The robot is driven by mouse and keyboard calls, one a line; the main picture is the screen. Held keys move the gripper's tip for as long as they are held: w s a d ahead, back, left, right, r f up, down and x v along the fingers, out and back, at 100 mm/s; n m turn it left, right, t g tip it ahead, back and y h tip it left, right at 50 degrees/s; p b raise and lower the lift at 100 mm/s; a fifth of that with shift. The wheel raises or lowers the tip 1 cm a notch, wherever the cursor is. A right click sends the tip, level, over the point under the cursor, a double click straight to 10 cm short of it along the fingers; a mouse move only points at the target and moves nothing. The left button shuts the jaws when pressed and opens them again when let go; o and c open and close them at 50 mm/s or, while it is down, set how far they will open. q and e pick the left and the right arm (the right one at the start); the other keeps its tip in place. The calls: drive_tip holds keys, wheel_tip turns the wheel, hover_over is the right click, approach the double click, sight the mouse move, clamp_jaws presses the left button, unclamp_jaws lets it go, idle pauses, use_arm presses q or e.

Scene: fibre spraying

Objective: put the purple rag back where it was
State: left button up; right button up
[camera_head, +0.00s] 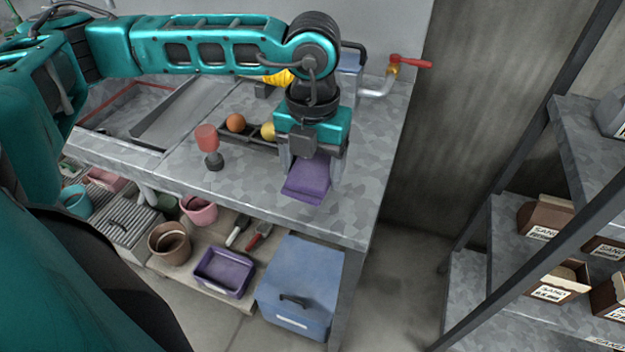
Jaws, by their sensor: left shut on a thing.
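The purple rag (308,180) is a folded cloth at the front right part of the grey worktable (240,190). My left gripper (311,158) reaches in from the left and points down, with its jaws shut on the rag's upper part. The rag's lower edge is at or just above the tabletop; I cannot tell if it touches. The gripper hides the top of the rag. My right gripper is not in view.
Left of the rag stand a red-topped item (207,143) and a dark tray with an orange ball (236,122) and a yellow ball. A red-handled tap (405,62) is behind. Below are a purple bin (223,272) and blue box (300,285). The shelf (560,150) holds boxes.

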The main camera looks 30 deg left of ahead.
sight(313, 179)
use_arm(q)
drive_tip(key=shift+f, duration=1.85)
drive_tip(key=shift+f+b, duration=0.2)
drive_tip(key=shift+b, duration=0.1)
drive_tip(key=o, duration=0.9)
drive_tip(key=shift+o, duration=0.2)
drive_tip(key=shift+r, duration=0.15)
drive_tip(key=shift+r, duration=0.3)
wheel_tip(313, 179, up, 12)
drive_tip(key=shift+f+p, duration=0.2)
drive_tip(key=shift+p, duration=0.5)
